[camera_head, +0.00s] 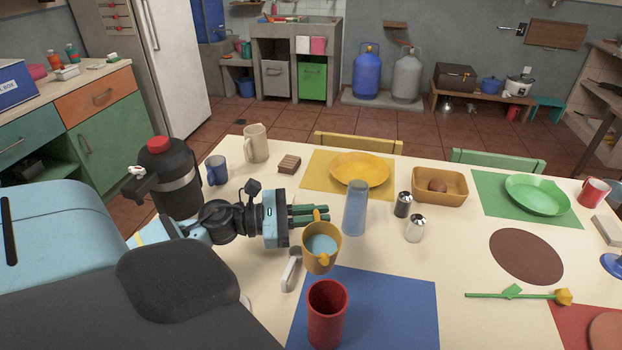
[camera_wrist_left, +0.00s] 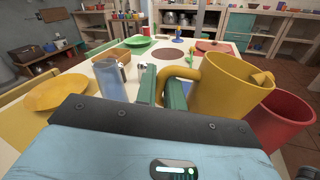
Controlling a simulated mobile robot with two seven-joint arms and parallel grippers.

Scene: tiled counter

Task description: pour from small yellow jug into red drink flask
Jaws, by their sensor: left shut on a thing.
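The small yellow jug (camera_head: 313,264) holds pale blue liquid and looks about upright, with its spout toward the red flask. My left gripper (camera_head: 318,214) is shut on the jug's handle; in the left wrist view the green fingers (camera_wrist_left: 163,86) close on the handle beside the yellow jug (camera_wrist_left: 232,88). The red drink flask (camera_head: 327,318) stands open on the blue mat, in front of the jug in the head view. It also shows in the left wrist view (camera_wrist_left: 284,122), partly behind the jug. My right gripper is not in view.
A blue-grey glass (camera_head: 355,210) stands close to the jug's right, with dark (camera_head: 403,205) and white (camera_head: 415,229) shakers beyond. A white-handled item (camera_head: 290,270) lies left of the jug. The blue mat (camera_head: 395,310) is clear right of the flask.

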